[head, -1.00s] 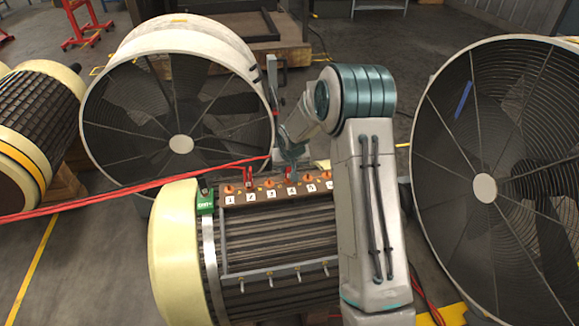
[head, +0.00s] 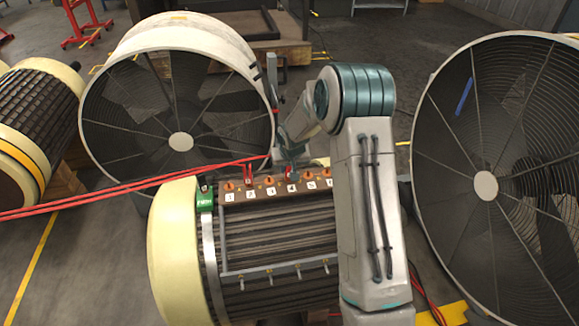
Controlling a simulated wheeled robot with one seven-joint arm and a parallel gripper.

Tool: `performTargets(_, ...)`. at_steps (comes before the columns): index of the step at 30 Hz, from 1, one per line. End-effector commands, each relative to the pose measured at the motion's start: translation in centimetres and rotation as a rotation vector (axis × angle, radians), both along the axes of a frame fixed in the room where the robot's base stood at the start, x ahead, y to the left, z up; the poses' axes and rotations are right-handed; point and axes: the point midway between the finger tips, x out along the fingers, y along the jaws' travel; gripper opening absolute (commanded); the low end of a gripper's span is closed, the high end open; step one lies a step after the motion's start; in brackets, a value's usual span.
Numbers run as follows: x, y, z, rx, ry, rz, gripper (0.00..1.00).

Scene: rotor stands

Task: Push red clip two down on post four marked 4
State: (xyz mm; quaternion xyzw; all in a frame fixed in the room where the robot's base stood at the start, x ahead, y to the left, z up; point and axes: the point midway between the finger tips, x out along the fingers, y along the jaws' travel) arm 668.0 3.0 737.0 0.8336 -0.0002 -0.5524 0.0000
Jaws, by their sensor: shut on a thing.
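The dark terminal strip (head: 262,186) lies on top of the motor and carries a row of orange posts with white number tags. The tag marked 4 (head: 292,188) is right of the middle. A red clip (head: 289,171) stands upright at post four. My gripper (head: 290,164) comes down from above and is shut on the clip's upper part. The fingertips are small and partly merge with the clip, so how deep it sits on the post is hard to tell. Another red clip (head: 248,175) stands at post two (head: 250,196).
Red cables (head: 130,185) run in from the left towards the strip and my gripper. A green tag box (head: 205,199) sits at the strip's left end. Large fans stand behind (head: 180,142) and to the right (head: 486,186). My arm hides the motor's right end.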

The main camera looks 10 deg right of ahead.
Motion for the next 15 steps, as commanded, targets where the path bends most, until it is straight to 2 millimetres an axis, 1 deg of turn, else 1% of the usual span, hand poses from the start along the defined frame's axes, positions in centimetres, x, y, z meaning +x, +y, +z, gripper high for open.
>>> performTargets(3, 0.01, 0.01, -0.25, 0.0, 0.0, 0.0, 0.0)
performTargets(4, 0.02, 0.01, -0.15, 0.0, -0.001, 0.0, 0.33)
performTargets(6, 0.01, 0.0, -0.14, 0.0, 0.0, 0.0, 0.5)
performTargets(15, -0.04, 0.0, -0.05, 0.0, 0.0, 0.0, 0.5)
